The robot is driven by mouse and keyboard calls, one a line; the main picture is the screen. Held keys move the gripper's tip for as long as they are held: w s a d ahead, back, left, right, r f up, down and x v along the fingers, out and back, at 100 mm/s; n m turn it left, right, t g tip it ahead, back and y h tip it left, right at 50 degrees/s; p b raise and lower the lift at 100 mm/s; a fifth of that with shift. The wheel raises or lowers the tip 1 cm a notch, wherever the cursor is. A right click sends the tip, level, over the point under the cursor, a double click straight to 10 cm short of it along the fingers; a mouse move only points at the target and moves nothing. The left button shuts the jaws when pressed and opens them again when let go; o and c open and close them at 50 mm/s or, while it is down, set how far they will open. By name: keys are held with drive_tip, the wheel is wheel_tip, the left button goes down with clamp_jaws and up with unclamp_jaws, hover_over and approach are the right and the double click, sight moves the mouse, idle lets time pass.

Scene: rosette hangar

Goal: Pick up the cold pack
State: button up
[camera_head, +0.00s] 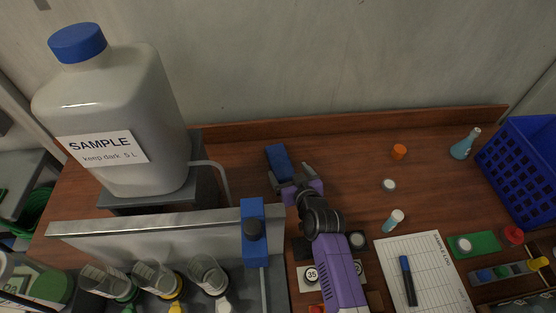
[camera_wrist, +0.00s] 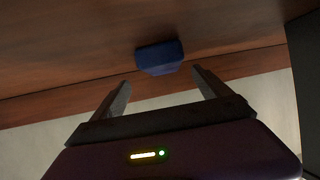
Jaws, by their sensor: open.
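The cold pack appears to be the small dark blue block (camera_head: 279,161) lying on the wooden desk toward the back wall. It also shows in the wrist view (camera_wrist: 159,57), ahead of the fingers and roughly between their lines. My gripper (camera_head: 290,174) is open and empty, with its two grey fingers on either side of the near end of the block in the head view. In the wrist view my gripper (camera_wrist: 160,88) shows a clear gap between the fingertips. I cannot tell how high the fingers are above the desk.
A large sample jug (camera_head: 115,125) stands on a dark stand at left. A metal-topped panel (camera_head: 150,225) with a blue clamp (camera_head: 253,232) is left of my arm. A blue basket (camera_head: 525,160), flask (camera_head: 465,144) and orange cap (camera_head: 399,151) are at right.

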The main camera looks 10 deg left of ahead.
sight(280, 162)
drive_tip(key=b+x, duration=0.1)
drive_tip(key=x, duration=0.1)
drive_tip(key=b+x, duration=0.2)
drive_tip(key=x, duration=0.1)
drive_tip(key=shift+a+f, duration=0.1)
drive_tip(key=shift+a, duration=0.35)
drive_tip(key=shift+w+a+b, duration=0.2)
drive_tip(key=shift+w+b, duration=0.3)
drive_tip(key=c, duration=1.8)
